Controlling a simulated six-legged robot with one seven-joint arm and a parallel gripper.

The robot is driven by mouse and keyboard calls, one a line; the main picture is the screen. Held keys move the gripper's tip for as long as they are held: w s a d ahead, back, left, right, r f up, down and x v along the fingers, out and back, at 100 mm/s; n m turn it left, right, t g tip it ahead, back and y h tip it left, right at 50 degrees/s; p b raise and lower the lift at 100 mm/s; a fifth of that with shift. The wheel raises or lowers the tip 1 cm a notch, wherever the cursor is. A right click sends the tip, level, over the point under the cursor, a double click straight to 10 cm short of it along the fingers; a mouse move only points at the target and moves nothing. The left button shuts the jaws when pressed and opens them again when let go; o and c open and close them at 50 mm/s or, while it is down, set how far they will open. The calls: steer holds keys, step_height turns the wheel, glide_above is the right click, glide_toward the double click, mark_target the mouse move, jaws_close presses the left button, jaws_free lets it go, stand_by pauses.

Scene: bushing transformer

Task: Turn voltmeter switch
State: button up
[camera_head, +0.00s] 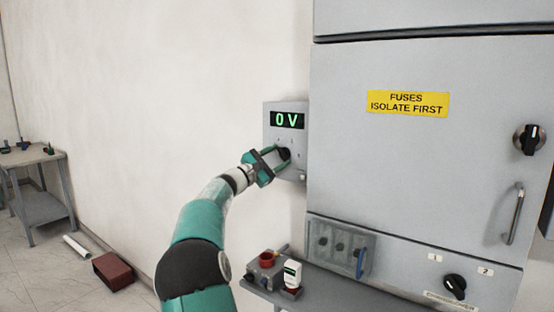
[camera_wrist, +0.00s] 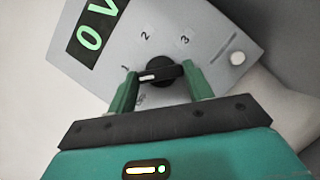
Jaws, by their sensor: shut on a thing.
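The voltmeter (camera_head: 297,112) is a grey wall box with a green "0 V" display, left of the big cabinet. Its black rotary switch (camera_head: 284,154) sits below the display. In the wrist view the switch (camera_wrist: 160,72) has a white pointer mark on its left end, and positions 1, 2 and 3 are printed around it. My gripper (camera_head: 275,160) is at the switch, its two green fingers on either side of the knob. In the wrist view my gripper (camera_wrist: 160,80) is shut on the knob's bar.
The grey cabinet (camera_head: 400,170) with a yellow "FUSES ISOLATE FIRST" label stands close on the right. A shelf (camera_head: 330,292) below bears a small device with a red part (camera_head: 266,258). A table (camera_head: 40,190) stands far left, with a brown box (camera_head: 115,270) on the floor.

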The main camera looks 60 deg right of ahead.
steer(key=shift+w+r+m+y, duration=0.1)
steer(key=shift+m+y, duration=0.6)
steer(key=shift+m, duration=1.3)
steer(key=shift+g, duration=0.4)
steer(key=o, duration=1)
steer(key=shift+a, duration=0.1)
steer(key=v, duration=1.3)
steer(key=shift+w+a, duration=0.15)
steer(key=shift+a, duration=0.1)
